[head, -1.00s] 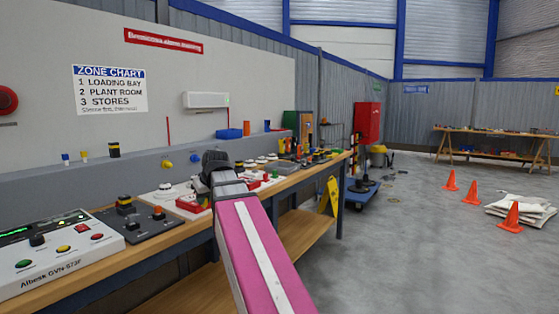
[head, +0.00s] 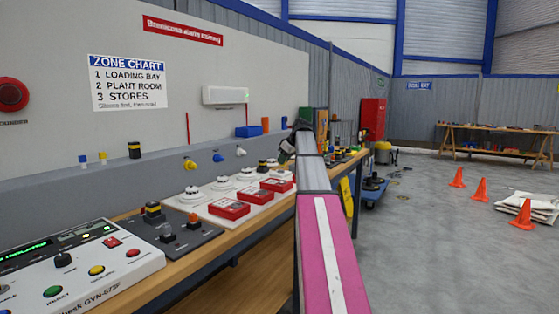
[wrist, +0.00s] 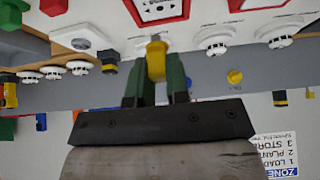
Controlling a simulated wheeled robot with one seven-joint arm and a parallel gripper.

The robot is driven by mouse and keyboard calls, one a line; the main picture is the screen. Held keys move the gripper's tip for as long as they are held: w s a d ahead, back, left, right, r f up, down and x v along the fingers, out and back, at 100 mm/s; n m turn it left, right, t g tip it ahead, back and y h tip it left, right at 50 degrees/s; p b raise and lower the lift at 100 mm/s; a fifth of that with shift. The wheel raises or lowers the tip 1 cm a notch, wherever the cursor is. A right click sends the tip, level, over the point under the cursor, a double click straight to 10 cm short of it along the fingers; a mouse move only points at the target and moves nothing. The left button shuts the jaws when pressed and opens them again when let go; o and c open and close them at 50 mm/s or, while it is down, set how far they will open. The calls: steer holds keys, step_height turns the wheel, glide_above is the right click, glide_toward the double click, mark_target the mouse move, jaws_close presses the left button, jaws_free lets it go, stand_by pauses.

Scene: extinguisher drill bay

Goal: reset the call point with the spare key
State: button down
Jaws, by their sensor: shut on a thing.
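My gripper (wrist: 157,88) is shut on a yellow key (wrist: 156,60), which shows between its green fingers in the wrist view. In the head view my gripper (head: 292,142) is at the far end of my arm, and the key is hidden there. Red call points (head: 229,208) sit on a white board on the bench, with more behind (head: 276,184). In the wrist view, one red-framed call point (wrist: 158,10) is at the top, beyond the held key and apart from it. Another yellow piece (head: 189,163) is on the grey upstand.
White detectors (head: 191,196) stand beside the call points. A panel (head: 85,265) with buttons and a dark switch box (head: 180,238) are nearer. Blue and white pieces (head: 217,157) are on the upstand. Open floor with orange cones (head: 480,190) is at right.

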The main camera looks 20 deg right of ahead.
steer(key=shift+f, duration=2.7)
steer(key=shift+f, duration=0.7)
stand_by(0.4)
steer(key=shift+s+a+m+h, duration=0.15)
steer(key=shift+m+h, duration=0.15)
steer(key=shift+m, duration=0.3)
steer(key=shift+m+t+h, duration=0.3)
steer(key=shift+m+t, duration=0.2)
steer(key=shift+m, duration=0.1)
steer(key=shift+m+h, duration=0.6)
steer(key=shift+m, duration=0.5)
